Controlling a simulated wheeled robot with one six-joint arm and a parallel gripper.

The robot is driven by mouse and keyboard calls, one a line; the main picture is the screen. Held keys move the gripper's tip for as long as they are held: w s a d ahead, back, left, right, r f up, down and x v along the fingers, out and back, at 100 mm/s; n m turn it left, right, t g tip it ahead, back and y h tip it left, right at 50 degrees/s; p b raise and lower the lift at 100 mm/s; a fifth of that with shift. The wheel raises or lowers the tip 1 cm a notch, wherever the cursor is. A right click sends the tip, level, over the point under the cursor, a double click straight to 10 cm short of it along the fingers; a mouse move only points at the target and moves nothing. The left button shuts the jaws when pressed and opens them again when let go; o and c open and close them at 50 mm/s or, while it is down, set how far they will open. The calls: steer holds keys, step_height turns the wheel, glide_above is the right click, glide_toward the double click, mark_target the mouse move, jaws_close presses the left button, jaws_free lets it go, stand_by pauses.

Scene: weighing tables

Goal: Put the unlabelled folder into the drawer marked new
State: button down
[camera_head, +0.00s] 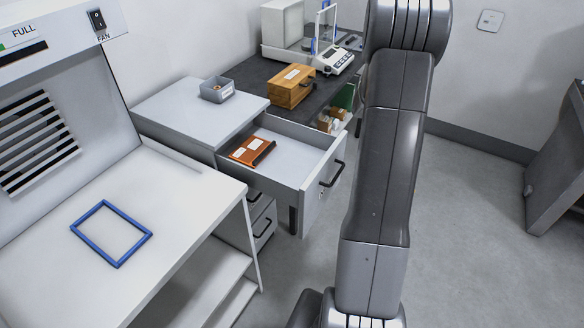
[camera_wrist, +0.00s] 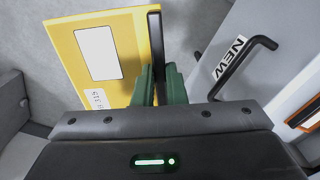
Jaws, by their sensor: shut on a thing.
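My gripper (camera_wrist: 158,88) has green fingers shut on the black spine edge of a yellow folder (camera_wrist: 128,45). The folder has a large blank white panel and a small tag with print too small to read surely. The folder is beside the drawer front (camera_wrist: 268,45) marked NEW, outside it. A black handle shows on that front. In the head view an open drawer (camera_head: 300,158) holds an orange folder (camera_head: 247,150) with white labels at its left; its right part is bare. My arm hides my gripper and the yellow folder there.
The drawer cabinet has a grey top (camera_head: 165,105) with a small grey bin (camera_head: 217,90). A dark table behind carries a wooden box (camera_head: 291,86) and a balance (camera_head: 330,60). A white bench at left holds a blue frame (camera_head: 111,234).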

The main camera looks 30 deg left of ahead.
steer(key=s+a+r+n, duration=0.6)
steer(key=s+a, duration=0.2)
steer(key=a, duration=0.1)
steer(key=s+a+r+n, duration=0.6)
steer(key=s+a, duration=0.3)
steer(key=a, duration=0.1)
steer(key=shift+s, duration=0.15)
